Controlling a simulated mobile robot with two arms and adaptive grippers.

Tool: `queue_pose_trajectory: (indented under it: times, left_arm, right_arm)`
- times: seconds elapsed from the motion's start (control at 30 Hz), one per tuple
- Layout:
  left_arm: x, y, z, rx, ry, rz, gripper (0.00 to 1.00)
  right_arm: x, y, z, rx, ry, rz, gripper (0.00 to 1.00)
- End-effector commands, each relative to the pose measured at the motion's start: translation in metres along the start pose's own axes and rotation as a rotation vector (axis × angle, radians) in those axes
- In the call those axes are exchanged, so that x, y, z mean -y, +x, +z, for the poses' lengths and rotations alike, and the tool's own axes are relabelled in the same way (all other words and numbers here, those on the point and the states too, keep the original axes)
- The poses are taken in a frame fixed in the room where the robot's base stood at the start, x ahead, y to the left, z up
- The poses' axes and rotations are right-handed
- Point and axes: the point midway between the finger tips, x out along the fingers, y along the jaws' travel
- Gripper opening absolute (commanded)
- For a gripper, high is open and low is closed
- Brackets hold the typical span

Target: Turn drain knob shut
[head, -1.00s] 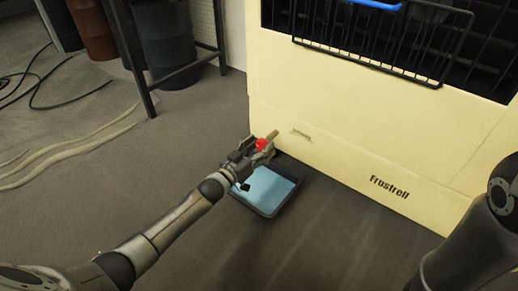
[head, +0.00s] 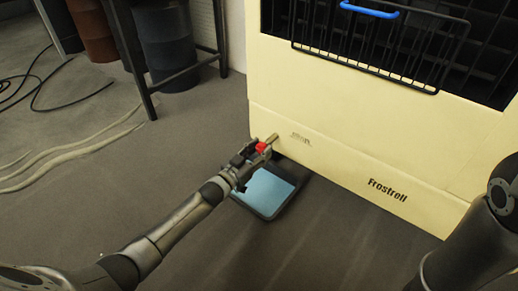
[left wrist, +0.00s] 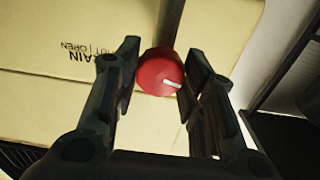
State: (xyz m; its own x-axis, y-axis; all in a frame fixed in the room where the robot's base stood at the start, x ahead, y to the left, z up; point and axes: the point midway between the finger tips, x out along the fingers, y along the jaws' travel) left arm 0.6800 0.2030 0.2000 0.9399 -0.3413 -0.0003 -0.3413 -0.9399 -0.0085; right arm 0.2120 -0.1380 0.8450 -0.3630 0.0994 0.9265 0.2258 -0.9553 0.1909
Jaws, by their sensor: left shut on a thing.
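The drain knob is red and round with a white mark, and sits low on the front of the cream cabinet (head: 330,155). In the left wrist view the knob (left wrist: 160,74) is between the two dark fingers of my left gripper (left wrist: 160,80), with its white mark pointing to the right. In the head view the red knob (head: 261,147) shows at the tip of my left gripper (head: 257,151), which is shut on it. A brass-coloured spout (head: 272,138) shows just beyond. Black lettering for the drain (left wrist: 82,50) is printed beside the knob. My right gripper is out of view.
A dark tray with light blue liquid (head: 264,193) lies on the floor below the knob. A wire basket with a blue handle (head: 370,10) is on the cabinet front. A dark table frame (head: 150,75) and drums stand at the back left.

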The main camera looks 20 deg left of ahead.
Motion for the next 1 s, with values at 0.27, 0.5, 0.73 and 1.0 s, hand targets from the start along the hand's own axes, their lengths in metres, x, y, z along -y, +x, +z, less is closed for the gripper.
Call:
queue_pose_trajectory:
  times: [0.27,0.5,0.73,1.0]
  left_arm:
    - [0.000,0.000,-0.002,0.001,0.255,-0.001,0.14]
    - [-0.001,0.000,-0.001,0.001,0.484,0.000,0.14]
    - [-0.001,0.000,0.000,0.000,0.703,0.000,0.14]
    - [-0.002,0.000,0.001,-0.001,0.956,0.000,0.14]
  right_arm:
    - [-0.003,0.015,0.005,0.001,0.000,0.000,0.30]
    - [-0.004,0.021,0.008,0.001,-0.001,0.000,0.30]
    - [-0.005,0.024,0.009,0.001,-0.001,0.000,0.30]
    - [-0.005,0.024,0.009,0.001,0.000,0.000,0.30]
